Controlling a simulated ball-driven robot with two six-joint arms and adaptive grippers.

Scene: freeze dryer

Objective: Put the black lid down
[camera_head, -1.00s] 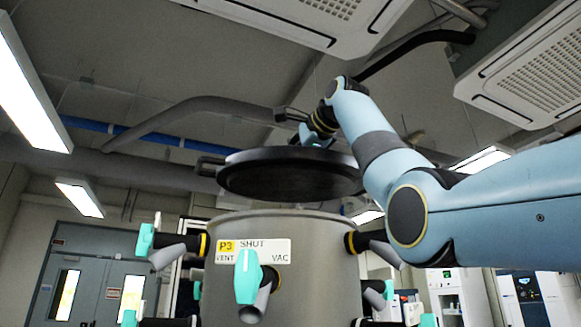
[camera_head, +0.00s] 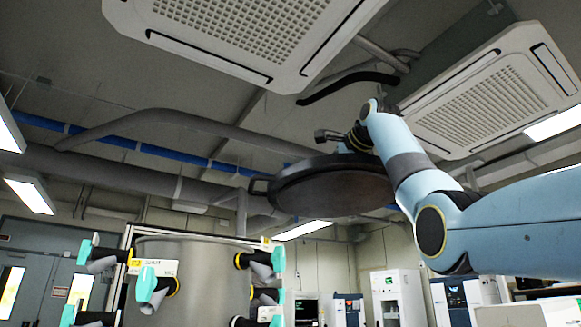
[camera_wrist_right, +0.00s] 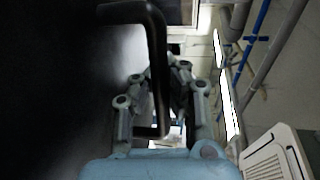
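The black lid (camera_head: 330,192) is a wide round disc, seen from below in the head view and held up in the air. My right gripper (camera_head: 348,140) is above its top side, partly hidden by the lid. In the right wrist view the fingers of this gripper (camera_wrist_right: 162,95) are closed around the lid's black bar handle (camera_wrist_right: 157,50). The lid's dark face fills the left of that view. The grey metal drum (camera_head: 200,262) stands lower left of the lid, and the lid is clear of it. My left gripper is not in view.
The drum carries several valves with teal handles (camera_head: 148,283) around its side. White lab cabinets (camera_head: 398,297) stand in the background at the right. A white boxy object (camera_head: 528,312) shows at the lower right edge. No table top or floor is visible.

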